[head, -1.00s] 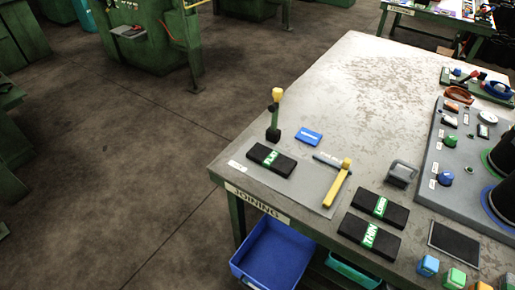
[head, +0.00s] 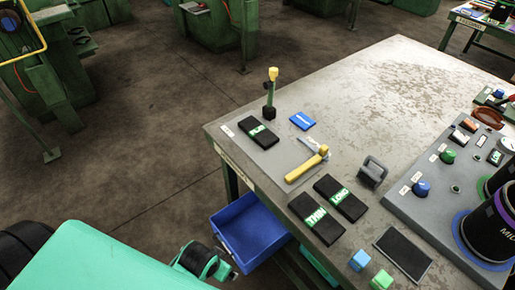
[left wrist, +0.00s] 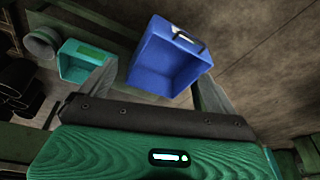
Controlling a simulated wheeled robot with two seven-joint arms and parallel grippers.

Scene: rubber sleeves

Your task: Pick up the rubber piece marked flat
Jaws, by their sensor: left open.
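The black rubber piece with the green label reading FLAT (head: 258,132) lies on a grey mat on the near left corner of the workbench. My left arm comes in from the bottom left in the head view. My left gripper (head: 208,264) is low, beside the bench and left of the blue bin, well apart from the piece. In the left wrist view its two fingers (left wrist: 156,74) are spread with nothing between them. The flat piece is not seen in that view. My right gripper is not in view.
Black pieces marked THIN (head: 316,219) and LONG (head: 341,198) lie nearer on the bench (head: 370,100). A blue bin (head: 250,232) sits below the bench edge.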

